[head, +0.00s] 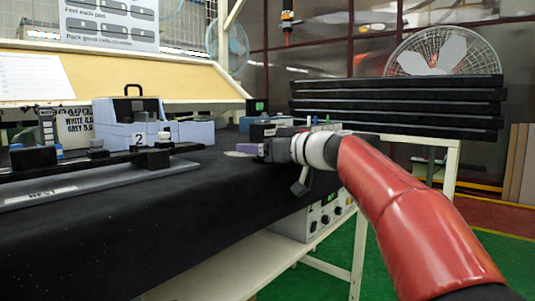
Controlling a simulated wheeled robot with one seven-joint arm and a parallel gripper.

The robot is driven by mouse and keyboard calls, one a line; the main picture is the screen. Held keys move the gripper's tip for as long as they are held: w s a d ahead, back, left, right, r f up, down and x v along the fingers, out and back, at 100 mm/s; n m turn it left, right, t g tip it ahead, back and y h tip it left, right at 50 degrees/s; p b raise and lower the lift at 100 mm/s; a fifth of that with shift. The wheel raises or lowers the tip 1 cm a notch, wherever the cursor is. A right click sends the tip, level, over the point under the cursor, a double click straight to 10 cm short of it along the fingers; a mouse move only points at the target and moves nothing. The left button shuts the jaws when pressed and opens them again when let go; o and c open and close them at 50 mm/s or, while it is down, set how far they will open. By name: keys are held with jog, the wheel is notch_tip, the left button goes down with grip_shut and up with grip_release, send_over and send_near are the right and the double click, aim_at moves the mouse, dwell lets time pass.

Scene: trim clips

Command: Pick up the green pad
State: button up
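My gripper (268,151) is at the end of my red-sleeved arm, low over the right part of the black-covered bench (120,220). Its fingers are small and dark against dark things, so I cannot tell whether they are open or shut. I cannot clearly make out a green pad. A small dark box with a green face (258,106) stands behind the gripper, and I cannot tell what it is. The gripper and wrist hide part of the bench top.
A grey base plate with a black rail (85,165) lies at the left. A pale blue box marked 2 (130,135) stands behind it. Stacked black bars (395,105) are at the back right. A slanted tan board (150,80) rises behind the bench.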

jog(key=c, duration=1)
jog(key=shift+r, duration=0.15)
